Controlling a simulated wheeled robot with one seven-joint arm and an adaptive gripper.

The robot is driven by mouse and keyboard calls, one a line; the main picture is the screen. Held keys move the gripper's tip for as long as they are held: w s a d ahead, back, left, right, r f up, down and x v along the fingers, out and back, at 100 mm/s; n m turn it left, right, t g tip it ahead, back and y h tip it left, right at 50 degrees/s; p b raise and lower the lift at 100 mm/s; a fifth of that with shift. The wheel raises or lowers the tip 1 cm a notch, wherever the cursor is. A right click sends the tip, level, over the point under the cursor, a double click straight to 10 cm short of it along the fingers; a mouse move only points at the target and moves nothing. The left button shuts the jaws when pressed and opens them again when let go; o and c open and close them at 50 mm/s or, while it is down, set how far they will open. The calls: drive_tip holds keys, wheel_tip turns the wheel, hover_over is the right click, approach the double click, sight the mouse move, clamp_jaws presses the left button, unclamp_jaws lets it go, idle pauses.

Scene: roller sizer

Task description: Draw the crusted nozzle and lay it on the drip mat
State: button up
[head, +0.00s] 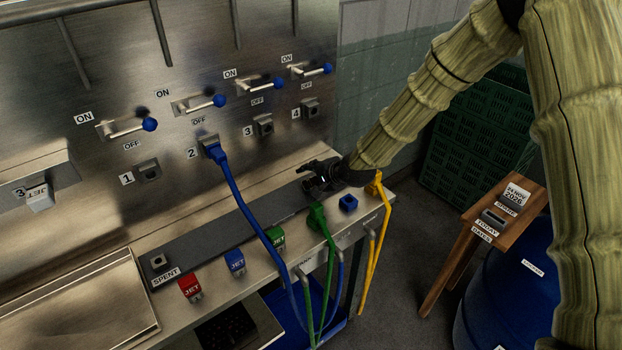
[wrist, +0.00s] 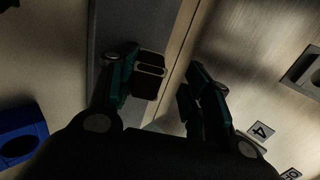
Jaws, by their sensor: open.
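My gripper (head: 322,178) is open above the right end of a long dark grey strip (head: 215,233) on the bench, which may be the drip mat. In the wrist view, my gripper (wrist: 168,90) has its fingers apart over the strip (wrist: 168,20). A dark block with a pale-rimmed face (wrist: 150,75) shows beside the left finger; I cannot tell whether it is a finger pad or a separate thing. A pale nozzle marked JET (head: 40,200) hangs under the steel box at far left, well away from my gripper. Whether it is crusted is too small to tell.
Red (head: 190,288), blue (head: 235,262) and green (head: 276,238) JET blocks stand along the bench front. A blue hose plug (head: 214,150) sits in port 2, its hose crossing the bench. Green (head: 318,215) and yellow (head: 375,185) plugs stand near my gripper. Several blue-knobbed levers line the panel.

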drive_tip(key=v, duration=1.2)
idle(0.5)
